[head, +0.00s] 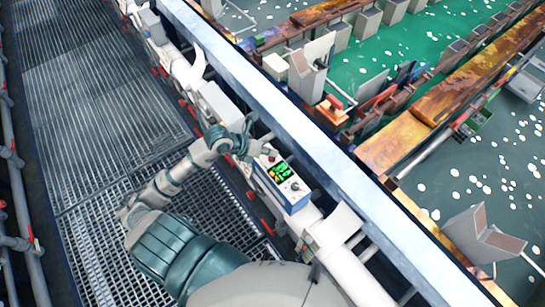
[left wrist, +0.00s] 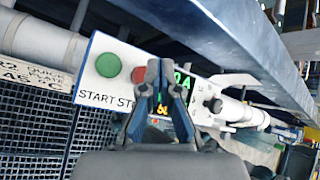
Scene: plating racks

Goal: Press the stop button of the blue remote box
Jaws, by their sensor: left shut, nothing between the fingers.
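The blue remote box (head: 298,204) has a white top panel with a lit green and yellow display; it sits on the white pipe along the rail. In the left wrist view its panel (left wrist: 98,83) carries a green START button (left wrist: 108,65) and a red stop button (left wrist: 138,74). My left gripper (head: 246,152) is at the panel's upper-left end in the head view. In the left wrist view the shut, empty fingers (left wrist: 160,68) lie just right of the red button, covering part of the STOP label and display. Contact cannot be told. My right gripper is out of view.
A long pale-blue beam (head: 285,112) runs diagonally beside the box, with green plating tanks (head: 370,50) beyond it. The metal grating walkway (head: 105,110) is clear on the left. A small knob (left wrist: 214,104) stands on the panel right of the display.

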